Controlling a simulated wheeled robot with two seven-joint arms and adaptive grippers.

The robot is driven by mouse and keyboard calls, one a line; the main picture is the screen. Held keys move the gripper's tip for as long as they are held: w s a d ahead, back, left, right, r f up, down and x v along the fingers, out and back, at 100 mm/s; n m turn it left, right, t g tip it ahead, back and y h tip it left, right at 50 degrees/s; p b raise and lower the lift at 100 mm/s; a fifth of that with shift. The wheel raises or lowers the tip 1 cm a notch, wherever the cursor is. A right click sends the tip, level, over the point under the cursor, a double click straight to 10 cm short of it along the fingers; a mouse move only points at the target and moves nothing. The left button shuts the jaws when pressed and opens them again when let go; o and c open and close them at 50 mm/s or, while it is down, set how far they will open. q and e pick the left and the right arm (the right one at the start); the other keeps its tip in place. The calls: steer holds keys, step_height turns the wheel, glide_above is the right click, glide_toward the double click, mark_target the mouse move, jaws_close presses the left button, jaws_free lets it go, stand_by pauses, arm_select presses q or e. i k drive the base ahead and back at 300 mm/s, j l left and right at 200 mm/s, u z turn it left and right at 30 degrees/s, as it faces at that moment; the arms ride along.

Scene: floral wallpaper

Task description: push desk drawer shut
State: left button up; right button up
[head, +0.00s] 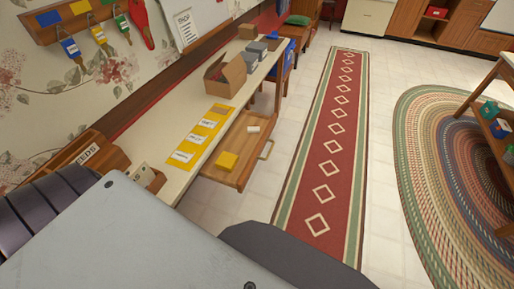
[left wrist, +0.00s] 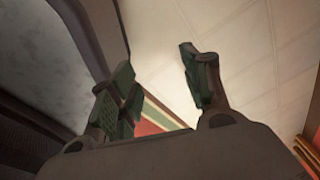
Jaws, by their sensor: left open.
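The desk (head: 172,148) is a long pale-topped table along the left wall in the head view. Its wooden drawer (head: 243,135) is pulled out toward the rug side, with a handle (head: 267,150) on its front. Neither gripper shows in the head view, and the drawer does not clearly show in the left wrist view.
An open cardboard box (head: 226,75), grey boxes (head: 255,51) and yellow labelled sheets (head: 202,137) are on the desk top. A red runner rug (head: 328,150) lies on the clear floor beside it. An oval braided rug (head: 440,150) lies farther right.

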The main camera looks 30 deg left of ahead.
mark_target(249, 147)
steer(key=k+u, duration=0.15)
steer(key=u, duration=0.25)
steer(key=k+u, duration=0.1)
steer(key=u, duration=0.25)
